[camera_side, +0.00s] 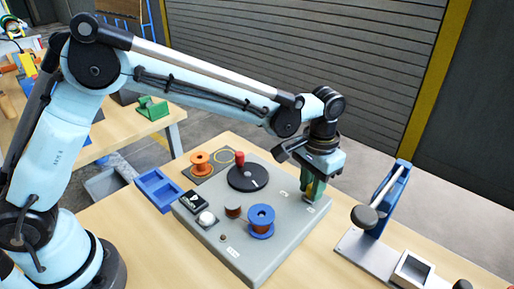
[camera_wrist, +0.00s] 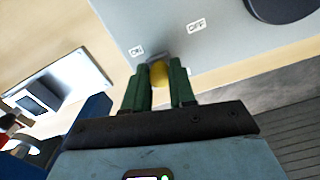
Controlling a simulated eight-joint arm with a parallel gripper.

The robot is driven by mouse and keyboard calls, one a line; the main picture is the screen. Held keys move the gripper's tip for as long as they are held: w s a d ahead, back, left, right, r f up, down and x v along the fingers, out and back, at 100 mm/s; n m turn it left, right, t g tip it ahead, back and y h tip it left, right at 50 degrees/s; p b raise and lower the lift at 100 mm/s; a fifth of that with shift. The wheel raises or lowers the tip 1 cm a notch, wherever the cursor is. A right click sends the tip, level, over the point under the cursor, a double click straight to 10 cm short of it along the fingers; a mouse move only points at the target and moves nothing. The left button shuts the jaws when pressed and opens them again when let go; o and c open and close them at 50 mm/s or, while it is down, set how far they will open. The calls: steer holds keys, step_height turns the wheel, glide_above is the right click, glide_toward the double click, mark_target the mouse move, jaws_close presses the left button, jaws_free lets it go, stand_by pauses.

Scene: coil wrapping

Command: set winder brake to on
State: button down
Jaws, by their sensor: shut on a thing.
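My gripper (camera_side: 312,192) is at the far right part of the grey winder board (camera_side: 262,255), with green fingers pointing down. In the wrist view the fingers (camera_wrist: 160,75) are shut on a yellow handle (camera_wrist: 159,73), which I take to be the winder brake. Its grey mount shows just beyond the fingertips. Two small white labels lie on the board by it: one (camera_wrist: 136,50) close to the handle on its left, the other (camera_wrist: 197,25) farther to the right. Their print is too small to read surely. In the side view the fingers mostly hide the handle.
The board carries a black disc with a red knob (camera_side: 240,158), a blue spool (camera_side: 261,220), a smaller brown coil (camera_side: 233,211) and a white knob (camera_side: 207,218). An orange spool (camera_side: 200,162) and blue tray (camera_side: 158,190) lie left. A blue-framed stand (camera_side: 380,212) stands right.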

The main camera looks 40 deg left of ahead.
steer(key=shift+d, duration=0.35)
steer(key=c, duration=0.9)
jaws_free()
steer(key=shift+c, duration=0.2)
steer(key=shift+a+r, duration=0.1)
step_height(320, 180, up, 12)
steer(key=s+a+r+n+t, duration=0.1)
steer(key=s+a+t, duration=0.15)
steer(key=a, duration=0.35)
steer(key=s+a+r+t, duration=0.1)
steer(key=s+a, duration=0.2)
steer(key=a, duration=0.2)
steer(key=s+a+f+n+t, duration=0.1)
steer(key=s+a+f+t, duration=0.2)
steer(key=s+a, duration=0.6)
step_height(320, 180, down, 3)
steer(key=shift+s+r+n+t, duration=0.15)
steer(key=shift+s+n+t, duration=0.15)
steer(key=shift+t, duration=0.05)
